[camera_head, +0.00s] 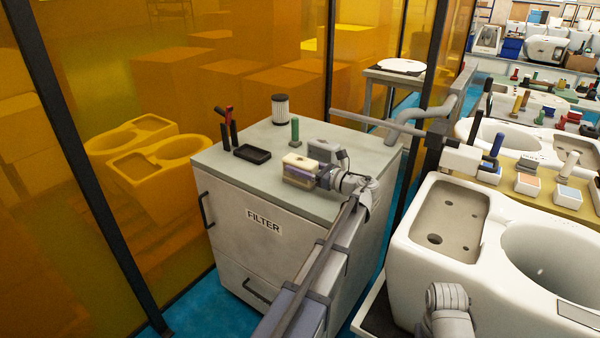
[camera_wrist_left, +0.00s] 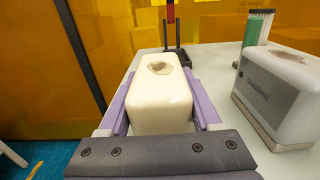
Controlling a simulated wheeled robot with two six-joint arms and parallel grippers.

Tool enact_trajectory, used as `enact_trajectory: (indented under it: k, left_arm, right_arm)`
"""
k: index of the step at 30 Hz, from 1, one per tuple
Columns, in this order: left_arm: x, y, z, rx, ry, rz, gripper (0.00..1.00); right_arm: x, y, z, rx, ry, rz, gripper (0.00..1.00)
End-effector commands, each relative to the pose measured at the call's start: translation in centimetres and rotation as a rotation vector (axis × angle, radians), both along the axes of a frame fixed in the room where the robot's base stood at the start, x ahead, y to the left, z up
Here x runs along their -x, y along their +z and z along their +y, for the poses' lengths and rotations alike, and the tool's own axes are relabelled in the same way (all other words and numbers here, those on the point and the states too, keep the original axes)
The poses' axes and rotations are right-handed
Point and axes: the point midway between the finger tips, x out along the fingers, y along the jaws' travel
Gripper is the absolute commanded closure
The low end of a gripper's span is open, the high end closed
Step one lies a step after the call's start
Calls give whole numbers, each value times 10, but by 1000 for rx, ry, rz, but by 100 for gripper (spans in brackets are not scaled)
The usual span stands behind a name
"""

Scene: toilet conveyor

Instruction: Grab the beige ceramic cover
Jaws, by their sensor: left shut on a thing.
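The beige ceramic cover (camera_head: 299,161) is a rounded block with a dark oval mark on its top. It is at the cabinet top in the head view and fills the middle of the left wrist view (camera_wrist_left: 160,95). My left gripper (camera_head: 303,174) is shut on it, with one purple finger along each side. Its underside is hidden, so I cannot tell whether it touches the cabinet top. The right gripper does not show; a grey joint of my right arm is at the bottom of the head view.
A grey box-shaped cover (camera_wrist_left: 278,95) stands close to the right. Behind are a green cylinder (camera_head: 295,130), a black tray (camera_head: 252,153), red and black tools (camera_head: 228,128) and a ribbed filter (camera_head: 280,109). The cabinet (camera_head: 243,222) stands by amber panels. White toilet units (camera_head: 455,262) are right.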

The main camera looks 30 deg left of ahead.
Motion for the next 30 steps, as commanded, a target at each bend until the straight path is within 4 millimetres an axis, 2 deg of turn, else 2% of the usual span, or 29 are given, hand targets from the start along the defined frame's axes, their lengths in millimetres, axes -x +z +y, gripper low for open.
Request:
enact_trajectory:
  k: [1,13,24,30]
  left_arm:
    - [0,0,0,0,0,0,56]
    - [0,0,0,0,0,0,100]
    - [0,1,0,-1,0,0,100]
    - [0,11,0,-1,0,0,100]
  right_arm:
    - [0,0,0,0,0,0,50]
    - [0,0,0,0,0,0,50]
    - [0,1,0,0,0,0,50]
    - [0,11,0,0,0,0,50]
